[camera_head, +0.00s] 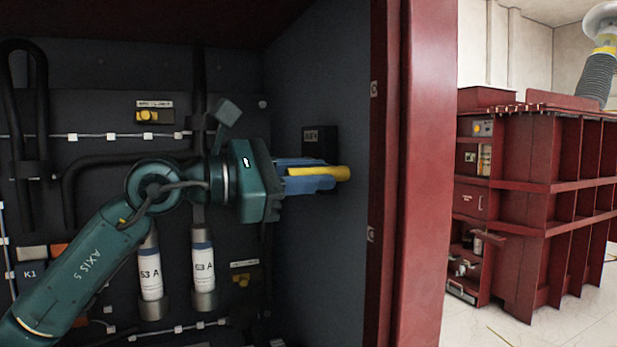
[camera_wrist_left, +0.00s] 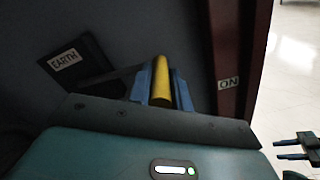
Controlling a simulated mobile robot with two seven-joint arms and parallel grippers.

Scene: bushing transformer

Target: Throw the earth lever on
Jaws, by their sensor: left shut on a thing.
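The earth lever has a yellow handle (camera_head: 338,173) and a black base box (camera_head: 320,143) on the cabinet's right inner wall. My left gripper (camera_head: 311,178) reaches in from the left and is shut on the yellow handle. In the left wrist view the handle (camera_wrist_left: 162,84) lies between the blue fingers (camera_wrist_left: 160,92). The EARTH label (camera_wrist_left: 64,60) is at left there, and an ON label (camera_wrist_left: 228,83) is on the red frame at right. What looks like my right gripper (camera_wrist_left: 293,149) shows at the lower right, fingers apart and empty.
The red cabinet post (camera_head: 420,170) stands close to the right of the handle, with small plates above and below handle height. Cylinders (camera_head: 203,266), black cables (camera_head: 110,158) and a small yellow switch (camera_head: 147,115) are on the back panel. A red ribbed transformer (camera_head: 545,190) stands outside.

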